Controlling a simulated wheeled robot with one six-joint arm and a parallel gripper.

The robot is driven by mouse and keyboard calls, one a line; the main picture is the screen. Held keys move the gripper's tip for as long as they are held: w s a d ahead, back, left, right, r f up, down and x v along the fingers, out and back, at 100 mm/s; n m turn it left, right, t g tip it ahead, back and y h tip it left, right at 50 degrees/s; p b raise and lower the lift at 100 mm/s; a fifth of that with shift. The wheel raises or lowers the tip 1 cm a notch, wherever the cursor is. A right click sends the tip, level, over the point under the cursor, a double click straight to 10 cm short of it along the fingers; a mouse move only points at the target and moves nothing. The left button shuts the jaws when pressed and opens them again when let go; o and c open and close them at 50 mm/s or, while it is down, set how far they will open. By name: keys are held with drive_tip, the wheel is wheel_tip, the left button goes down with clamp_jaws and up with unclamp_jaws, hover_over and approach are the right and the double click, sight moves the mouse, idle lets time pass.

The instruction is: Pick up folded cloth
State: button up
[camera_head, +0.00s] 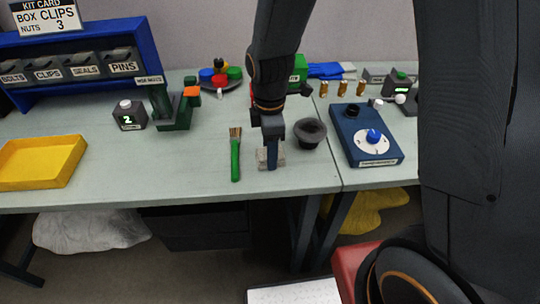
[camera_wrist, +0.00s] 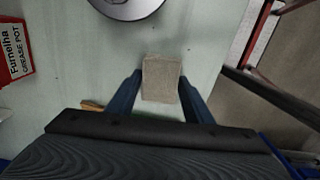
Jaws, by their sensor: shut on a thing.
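The folded cloth (camera_wrist: 161,78) is a small grey-beige block on the pale green bench top. In the wrist view it sits between the two dark blue fingers of my gripper (camera_wrist: 160,92), which are shut on it. In the head view my gripper (camera_head: 271,155) points down at the bench, with the cloth (camera_head: 264,158) showing beside the fingers. The arm and fingers hide part of the cloth there. I cannot tell whether the cloth still touches the bench.
A green-handled brush (camera_head: 235,160) lies close left of my gripper. A dark round bowl (camera_head: 310,132) stands close right. A blue box with a dial (camera_head: 365,138) is further right, a yellow tray (camera_head: 40,160) at far left. The bench's front edge is near.

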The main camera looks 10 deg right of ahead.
wheel_tip(320, 180, up, 10)
drive_tip(key=b, duration=0.1)
drive_tip(key=o, duration=0.5)
drive_tip(key=c, duration=0.4)
drive_tip(key=shift+d, duration=0.1)
